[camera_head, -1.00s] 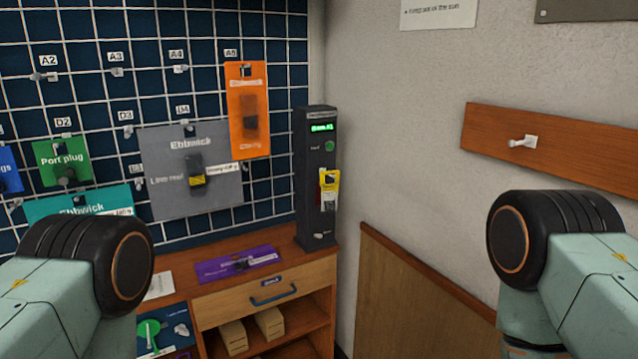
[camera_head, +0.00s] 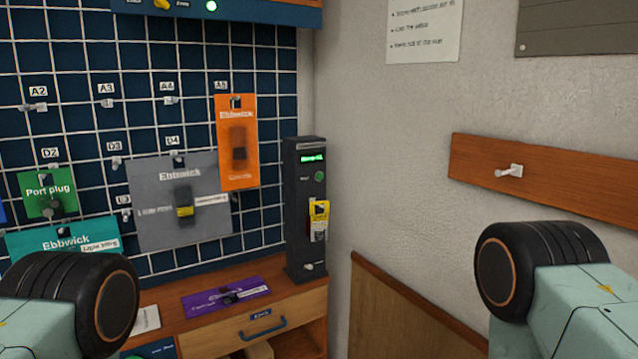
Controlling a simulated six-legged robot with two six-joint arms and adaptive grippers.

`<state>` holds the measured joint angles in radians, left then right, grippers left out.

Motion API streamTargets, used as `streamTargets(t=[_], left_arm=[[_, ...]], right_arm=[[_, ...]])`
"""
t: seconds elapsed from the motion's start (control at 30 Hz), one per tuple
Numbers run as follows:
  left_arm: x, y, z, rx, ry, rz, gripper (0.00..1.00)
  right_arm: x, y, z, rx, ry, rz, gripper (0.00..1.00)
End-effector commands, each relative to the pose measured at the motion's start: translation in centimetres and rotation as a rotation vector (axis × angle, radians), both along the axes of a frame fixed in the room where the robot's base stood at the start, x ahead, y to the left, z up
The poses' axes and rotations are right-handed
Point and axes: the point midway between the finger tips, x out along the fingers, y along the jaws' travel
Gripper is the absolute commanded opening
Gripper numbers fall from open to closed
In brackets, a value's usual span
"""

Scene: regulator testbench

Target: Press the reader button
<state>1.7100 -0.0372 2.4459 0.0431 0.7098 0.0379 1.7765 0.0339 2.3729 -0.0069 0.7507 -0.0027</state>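The reader (camera_head: 304,255) is a tall dark box standing at the right end of the wooden counter, in the corner by the wall. A small screen (camera_head: 313,159) with green text glows near its top. A round green button (camera_head: 319,176) sits just below the screen. A yellow and white tag (camera_head: 319,213) hangs on the reader's front, with something red behind it. Parts of my two arms show at the lower left and lower right, well apart from the reader. Neither of my grippers' fingers can be seen.
A wire grid wall (camera_head: 70,130) holds hanging packs, including an orange one (camera_head: 237,174) left of the reader. A purple pack (camera_head: 226,292) lies on the counter (camera_head: 290,295). A wooden rail (camera_head: 560,184) with a peg is on the right wall. The space before the reader looks clear.

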Motion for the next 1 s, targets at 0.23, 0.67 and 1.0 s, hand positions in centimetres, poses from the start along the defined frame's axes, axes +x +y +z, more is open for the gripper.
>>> streamTargets(t=[0.23, 0.67, 1.0], left_arm=[[0.0, 0.0, 0.0, 0.0, 0.0, 0.0, 0.0], [-0.01, 0.0, 0.0, 0.0, 0.0, 0.0, 0.0], [0.0, 0.0, 0.0, 0.0, 0.0, 0.0, 0.0]], right_arm=[[-0.01, 0.0, 0.0, 0.0, 0.0, 0.0, 0.81], [-0.01, 0.0, 0.0, 0.0, 0.0, 0.0, 0.62], [-0.01, 0.0, 0.0, 0.0, 0.0, 0.0, 0.33]])
